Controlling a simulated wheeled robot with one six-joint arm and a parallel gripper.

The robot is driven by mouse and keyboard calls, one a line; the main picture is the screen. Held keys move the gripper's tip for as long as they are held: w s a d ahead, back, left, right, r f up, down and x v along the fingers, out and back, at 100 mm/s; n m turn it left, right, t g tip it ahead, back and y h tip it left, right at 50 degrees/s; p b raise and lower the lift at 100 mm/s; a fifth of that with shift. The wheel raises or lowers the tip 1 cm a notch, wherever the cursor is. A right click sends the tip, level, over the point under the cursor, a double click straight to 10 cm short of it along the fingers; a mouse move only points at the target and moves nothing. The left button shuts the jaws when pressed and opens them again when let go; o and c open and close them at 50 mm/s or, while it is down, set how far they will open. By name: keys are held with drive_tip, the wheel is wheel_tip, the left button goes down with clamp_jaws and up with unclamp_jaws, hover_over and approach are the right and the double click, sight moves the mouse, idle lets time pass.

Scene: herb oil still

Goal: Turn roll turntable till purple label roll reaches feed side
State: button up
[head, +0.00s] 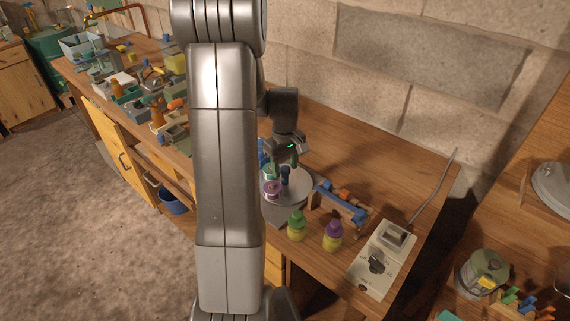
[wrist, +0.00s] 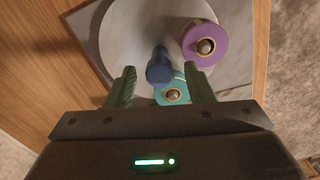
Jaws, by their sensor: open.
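The roll turntable (head: 303,187) is a round grey disc on the bench; it also shows in the wrist view (wrist: 125,35). The purple label roll (head: 271,190) sits on the disc's front left in the head view and at the upper right of the wrist view (wrist: 220,45). A teal roll (head: 269,171) is beside it, partly between my fingers in the wrist view (wrist: 166,93). A dark blue upright post (wrist: 160,66) stands on the disc. My gripper (wrist: 161,84) is open above the disc, its green fingers on either side of the post, apparently apart from it.
A blue-and-orange device (head: 342,203) stands right of the turntable. A green-capped bottle (head: 296,227) and a purple-capped bottle (head: 333,236) stand in front. A switch box (head: 381,264) with a cable is farther right. The bench's back right is bare.

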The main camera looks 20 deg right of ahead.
clamp_jaws()
drive_tip(key=shift+m, duration=0.6)
drive_tip(key=shift+m+b, duration=0.75)
drive_tip(key=shift+m, duration=0.85)
drive_tip(key=shift+m+b, duration=0.55)
drive_tip(key=shift+m, duration=1.65)
drive_tip(key=shift+d+m+b, duration=0.1)
drive_tip(key=shift+m+b, duration=0.3)
drive_tip(key=shift+m, duration=2)
drive_tip(key=shift+w+r+m, duration=0.1)
drive_tip(key=shift+m, duration=1.6)
drive_tip(key=shift+m+b, duration=0.3)
drive_tip(key=shift+m, duration=0.3)
